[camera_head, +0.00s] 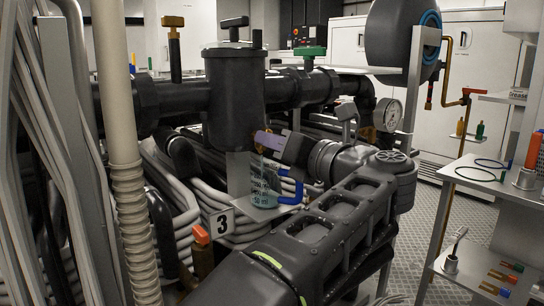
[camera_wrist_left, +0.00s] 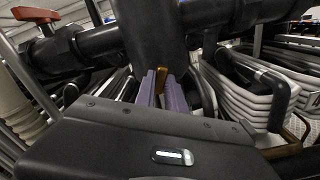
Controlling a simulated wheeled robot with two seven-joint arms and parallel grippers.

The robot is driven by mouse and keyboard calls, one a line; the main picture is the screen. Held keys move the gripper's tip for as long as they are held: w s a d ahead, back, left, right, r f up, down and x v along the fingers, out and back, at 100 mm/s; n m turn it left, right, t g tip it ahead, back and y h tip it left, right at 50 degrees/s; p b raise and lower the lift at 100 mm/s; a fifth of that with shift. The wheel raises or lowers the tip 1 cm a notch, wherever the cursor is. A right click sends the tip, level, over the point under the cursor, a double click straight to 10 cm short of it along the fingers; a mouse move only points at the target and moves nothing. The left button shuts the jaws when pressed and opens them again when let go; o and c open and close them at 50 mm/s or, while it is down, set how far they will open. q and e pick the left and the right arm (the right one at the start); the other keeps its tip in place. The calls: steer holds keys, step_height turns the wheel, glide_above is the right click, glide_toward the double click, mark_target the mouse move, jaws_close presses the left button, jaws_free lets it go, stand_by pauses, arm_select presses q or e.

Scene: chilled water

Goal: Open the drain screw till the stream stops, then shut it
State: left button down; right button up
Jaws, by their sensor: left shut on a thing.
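My left gripper (camera_head: 266,141) reaches to the lower side of the black strainer pot (camera_head: 234,98). Its purple fingers are shut on the brass drain screw (camera_head: 256,138). In the left wrist view, the fingers of my left gripper (camera_wrist_left: 161,88) have the brass screw (camera_wrist_left: 161,76) between them, against the dark pot (camera_wrist_left: 150,35). A clear graduated jug (camera_head: 264,190) with a blue handle (camera_head: 292,186) stands just below the screw. My gripper partly hides the screw, and I cannot make out a stream. My right gripper is not in view.
A pale ribbed hose (camera_head: 128,200) stands at the left, beside bundled grey pipes (camera_head: 195,195). A number 3 plate (camera_head: 221,223) sits left of the jug. A pressure gauge (camera_head: 388,114) is on the right. A shelf cart (camera_head: 480,185) with small items stands at far right.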

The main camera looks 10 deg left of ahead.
arm_select(q)
steer(key=shift+f+n+b, duration=0.15)
steer(key=shift+n+b, duration=0.55)
steer(key=shift+n, duration=0.4)
steer(key=c, duration=1.4)
jaws_free()
steer(key=p+v, duration=0.1)
steer(key=v, duration=0.6)
steer(key=shift+s+d+p, duration=0.25)
steer(key=shift+d+p, duration=0.05)
steer(key=shift+p, duration=0.1)
